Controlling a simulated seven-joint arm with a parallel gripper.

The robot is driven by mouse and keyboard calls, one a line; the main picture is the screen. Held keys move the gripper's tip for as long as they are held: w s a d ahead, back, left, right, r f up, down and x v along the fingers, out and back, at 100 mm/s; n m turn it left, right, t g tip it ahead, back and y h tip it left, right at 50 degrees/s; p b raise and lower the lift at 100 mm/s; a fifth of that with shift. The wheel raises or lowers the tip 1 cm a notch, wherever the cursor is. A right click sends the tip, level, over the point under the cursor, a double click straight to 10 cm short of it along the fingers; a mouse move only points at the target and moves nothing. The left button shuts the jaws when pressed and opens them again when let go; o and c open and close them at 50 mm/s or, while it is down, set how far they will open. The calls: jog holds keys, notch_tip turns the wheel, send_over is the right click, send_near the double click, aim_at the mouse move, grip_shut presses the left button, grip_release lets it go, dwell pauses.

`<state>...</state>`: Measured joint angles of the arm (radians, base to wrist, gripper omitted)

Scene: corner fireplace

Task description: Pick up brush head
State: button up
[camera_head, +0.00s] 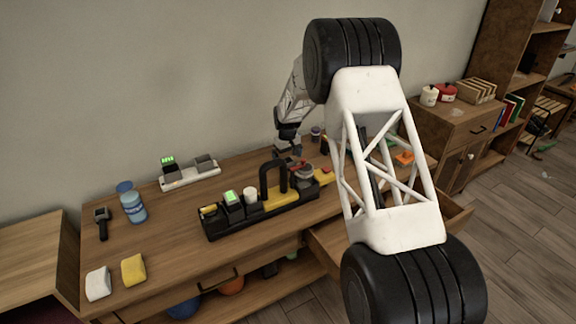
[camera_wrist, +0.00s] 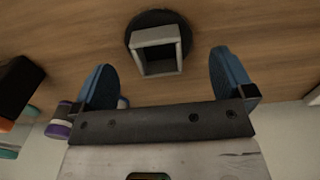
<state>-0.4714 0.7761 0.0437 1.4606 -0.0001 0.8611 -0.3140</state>
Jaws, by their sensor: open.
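The likely brush head (camera_wrist: 157,52) is a dark round piece with a grey square socket on the wooden surface. It shows in the wrist view at top centre, between and just beyond the blue fingertips of my gripper (camera_wrist: 162,62). The fingers are open, with clear gaps on both sides and nothing held. In the head view my gripper (camera_head: 288,135) is low over the back of the wooden workbench (camera_head: 180,215), behind the black and yellow tool caddy (camera_head: 262,208). The brush head cannot be made out surely there; my arm hides part of the bench.
In the wrist view a purple and white cylinder (camera_wrist: 58,125) and a black and orange object (camera_wrist: 16,88) lie left of the fingers. A grey charger-like block (camera_head: 190,178), a blue bottle (camera_head: 132,207) and an open drawer (camera_head: 325,245) show in the head view.

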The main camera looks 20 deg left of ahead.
jog(key=shift+f, duration=1.3)
jog(key=c, duration=0.9)
jog(key=shift+r, duration=0.15)
notch_tip(320, 180, up, 10)
